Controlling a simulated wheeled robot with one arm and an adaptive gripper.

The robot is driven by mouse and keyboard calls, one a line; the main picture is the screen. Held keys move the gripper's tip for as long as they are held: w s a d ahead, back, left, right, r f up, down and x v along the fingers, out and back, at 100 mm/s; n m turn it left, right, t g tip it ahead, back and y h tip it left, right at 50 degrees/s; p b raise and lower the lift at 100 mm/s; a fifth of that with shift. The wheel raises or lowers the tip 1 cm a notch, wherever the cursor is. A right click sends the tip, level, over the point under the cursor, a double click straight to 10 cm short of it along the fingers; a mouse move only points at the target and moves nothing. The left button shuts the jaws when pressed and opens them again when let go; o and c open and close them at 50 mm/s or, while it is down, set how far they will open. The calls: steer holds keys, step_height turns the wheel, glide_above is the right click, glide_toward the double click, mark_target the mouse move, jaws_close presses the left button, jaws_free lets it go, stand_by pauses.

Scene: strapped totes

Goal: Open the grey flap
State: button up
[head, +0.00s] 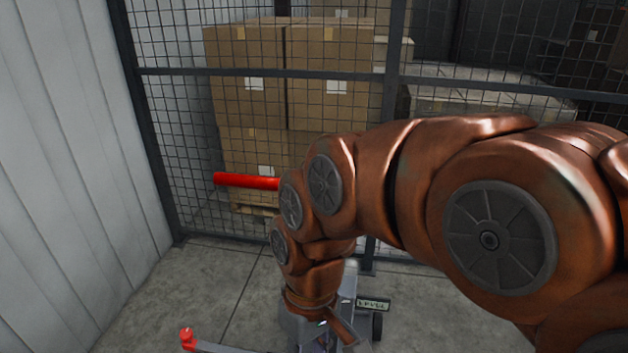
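My copper-coloured arm crosses the head view from the right and bends down in the middle. The grey part at its end, my gripper (312,335), is at the bottom edge of the picture. Its fingertips are not clear, so I cannot tell whether it is open or shut. A grey body (352,285) with a small dark wheel shows behind and beside the arm's end, mostly hidden. I cannot make out a grey flap on it.
A red bar (246,181) sticks out left of my arm. A grey rail (215,347) with a red knob (187,336) is at the bottom. A mesh fence (155,72) stands before stacked cartons (330,60). Bare concrete floor (185,290) lies at left, beside a pale wall (60,180).

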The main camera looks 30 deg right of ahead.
steer(key=w+a+r+n+t+y+b, duration=0.1)
steer(key=w+r+n+y, duration=0.15)
steer(key=w, duration=0.35)
steer(key=w+a+r+n+y+b, duration=0.1)
steer(key=w+a+r+n+y, duration=0.15)
steer(key=w, duration=0.35)
steer(key=w+d+r+n+t+y+b, duration=0.25)
steer(key=w+d+r, duration=0.35)
steer(key=w, duration=0.5)
steer(key=w+d+f+t+y+b, duration=0.1)
steer(key=w+d+f+t, duration=0.2)
steer(key=d, duration=1.2)
steer(key=w+d+f+t+b, duration=0.1)
steer(key=w+d+t+b, duration=0.2)
steer(key=d, duration=1.2)
steer(key=shift+n+t, duration=0.35)
steer(key=shift+t, duration=0.2)
steer(key=shift+a+r+p+x, duration=0.15)
steer(key=shift+p+x, duration=0.85)
steer(key=shift+x, duration=0.95)
steer(key=shift+a+r+p+x, duration=0.1)
steer(key=shift+p+x, duration=0.9)
steer(key=shift+x, duration=1)
steer(key=shift+s, duration=0.15)
jaws_close()
